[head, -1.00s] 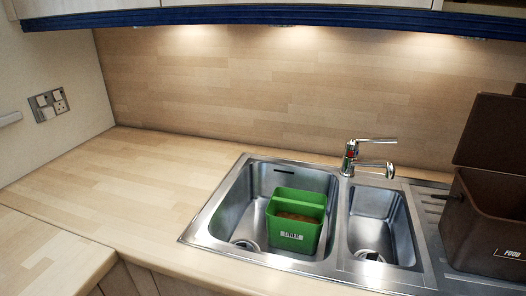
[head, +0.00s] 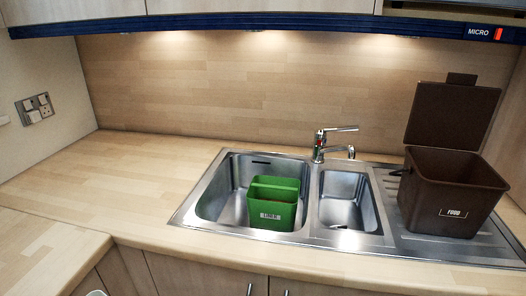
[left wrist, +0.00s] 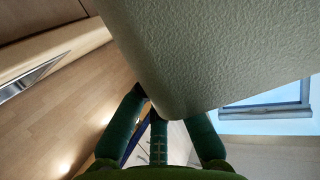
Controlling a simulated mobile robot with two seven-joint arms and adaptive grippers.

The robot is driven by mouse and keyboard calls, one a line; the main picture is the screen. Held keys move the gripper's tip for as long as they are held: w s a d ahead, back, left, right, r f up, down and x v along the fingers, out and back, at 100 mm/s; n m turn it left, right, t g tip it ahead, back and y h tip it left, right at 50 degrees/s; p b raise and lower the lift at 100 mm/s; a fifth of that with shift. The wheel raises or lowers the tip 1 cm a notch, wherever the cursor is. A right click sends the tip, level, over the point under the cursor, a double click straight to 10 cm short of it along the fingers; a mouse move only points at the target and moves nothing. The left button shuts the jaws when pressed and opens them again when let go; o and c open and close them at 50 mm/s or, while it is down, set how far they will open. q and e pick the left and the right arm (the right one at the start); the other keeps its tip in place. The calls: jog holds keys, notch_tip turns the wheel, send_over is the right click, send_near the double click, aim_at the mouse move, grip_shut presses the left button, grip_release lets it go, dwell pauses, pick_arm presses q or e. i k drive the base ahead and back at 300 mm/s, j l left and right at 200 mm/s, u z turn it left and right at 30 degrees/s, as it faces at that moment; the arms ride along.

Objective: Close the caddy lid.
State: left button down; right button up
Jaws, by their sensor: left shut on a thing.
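The brown caddy (head: 449,196), with a white-lettered FOOD label, stands on the metal drainboard right of the sink. Its lid (head: 453,116) is open, standing up at the back with a small tab at its top edge. The caddy's mouth is uncovered. My left gripper (left wrist: 163,110) shows in the left wrist view with its dark green fingers shut on a pale textured thing (left wrist: 215,50), which I cannot identify. The caddy is not recognisable in that view. My right gripper is not in view.
A green container (head: 273,203) stands in the larger sink basin (head: 212,197). The tap (head: 320,146) rises behind the sink, left of the caddy. The wooden worktop (head: 120,190) at left is clear. A blue-edged shelf (head: 250,20) runs above.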

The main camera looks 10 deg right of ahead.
aim_at(456, 113)
jog(key=z, duration=1.55)
